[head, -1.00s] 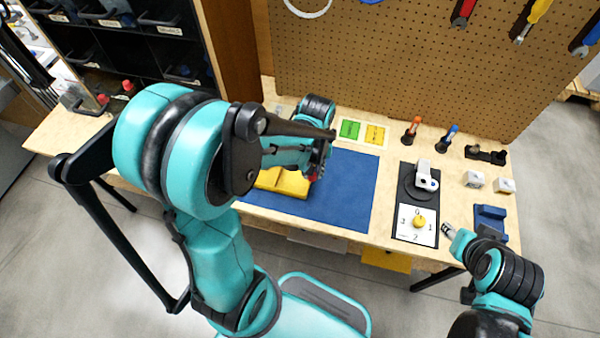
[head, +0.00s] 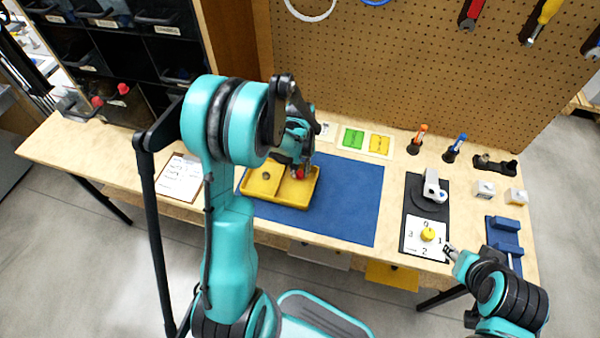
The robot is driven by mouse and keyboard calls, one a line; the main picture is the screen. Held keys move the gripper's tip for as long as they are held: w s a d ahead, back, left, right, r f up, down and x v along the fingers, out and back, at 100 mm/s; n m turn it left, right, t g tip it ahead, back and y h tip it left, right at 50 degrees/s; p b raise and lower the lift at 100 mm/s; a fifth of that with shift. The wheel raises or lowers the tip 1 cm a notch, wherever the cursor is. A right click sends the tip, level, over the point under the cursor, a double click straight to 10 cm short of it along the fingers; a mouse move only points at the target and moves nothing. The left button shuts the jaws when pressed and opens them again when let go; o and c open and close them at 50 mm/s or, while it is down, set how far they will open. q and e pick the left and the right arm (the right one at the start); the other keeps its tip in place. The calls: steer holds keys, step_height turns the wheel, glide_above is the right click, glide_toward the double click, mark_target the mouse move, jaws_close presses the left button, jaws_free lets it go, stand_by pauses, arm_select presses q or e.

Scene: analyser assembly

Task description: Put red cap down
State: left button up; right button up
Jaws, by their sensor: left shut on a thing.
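In the head view the red cap (head: 299,174) shows as a small red spot at the tip of my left gripper (head: 298,168). My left gripper is shut on it, over the right part of the yellow tray (head: 262,199). I cannot tell whether the cap touches the tray. The tray lies on the blue mat (head: 352,205) and has a round hole in its left part. My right gripper (head: 450,252) is by the table's front edge, beside the numbered dial card; its jaws are too small to read.
A clipboard (head: 181,177) lies left of the tray. Green and yellow cards (head: 365,141) lie behind the mat. A black plate with a white device (head: 433,188) and a yellow knob (head: 427,234) stands to the right. The mat's right half is clear.

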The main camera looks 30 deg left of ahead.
arm_select(q)
steer(key=shift+f, duration=0.15)
steer(key=shift+f, duration=0.1)
steer(key=o, duration=0.7)
